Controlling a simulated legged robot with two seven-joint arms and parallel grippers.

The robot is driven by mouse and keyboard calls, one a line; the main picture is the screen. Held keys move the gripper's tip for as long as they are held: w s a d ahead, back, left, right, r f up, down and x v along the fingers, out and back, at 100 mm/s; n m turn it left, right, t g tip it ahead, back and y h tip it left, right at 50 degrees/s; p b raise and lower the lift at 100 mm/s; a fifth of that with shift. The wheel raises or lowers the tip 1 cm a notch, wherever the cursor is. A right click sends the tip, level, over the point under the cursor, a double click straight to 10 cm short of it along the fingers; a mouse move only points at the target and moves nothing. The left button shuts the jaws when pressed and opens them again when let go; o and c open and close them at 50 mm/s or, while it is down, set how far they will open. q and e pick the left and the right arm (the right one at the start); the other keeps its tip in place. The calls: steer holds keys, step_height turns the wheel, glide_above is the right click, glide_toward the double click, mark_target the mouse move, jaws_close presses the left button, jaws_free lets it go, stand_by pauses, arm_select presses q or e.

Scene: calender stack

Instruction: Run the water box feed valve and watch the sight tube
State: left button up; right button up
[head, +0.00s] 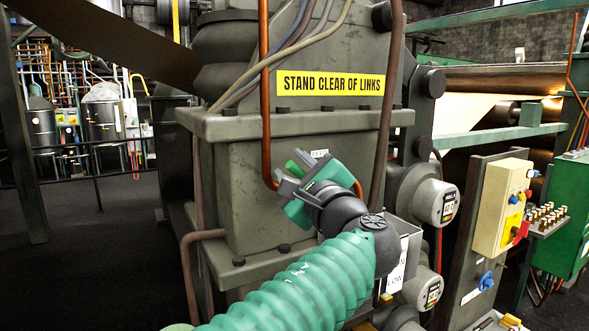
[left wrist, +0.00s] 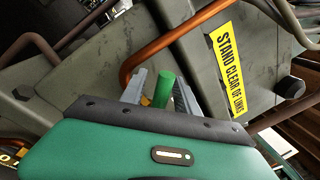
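My left gripper (head: 288,174) is in front of the grey machine housing, just below the yellow sign. In the left wrist view my left gripper (left wrist: 160,82) has its two grey fingers apart, with a green rounded handle (left wrist: 163,90) between them. A gap shows on the handle's left side; contact on the right is unclear. The handle looks like part of the valve, but the valve body is hidden. A white plate (head: 396,277) lettered "LOW" shows partly behind my left wrist; a tube and its level cannot be made out. My right gripper is out of view.
The housing carries a "STAND CLEAR OF LINKS" sign (head: 330,82). A copper pipe (head: 264,95) runs down beside the gripper. Round gauges (head: 447,207) and a cream control box (head: 502,207) stand right. Dark floor (head: 95,250) is open at left.

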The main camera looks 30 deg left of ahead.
arm_select(q)
steer(key=shift+s+d, duration=0.25)
steer(key=shift+s, duration=0.05)
steer(key=b+v, duration=0.3)
steer(key=v, duration=1.3)
steer(key=shift+f, duration=0.15)
steer(key=shift+w, duration=0.1)
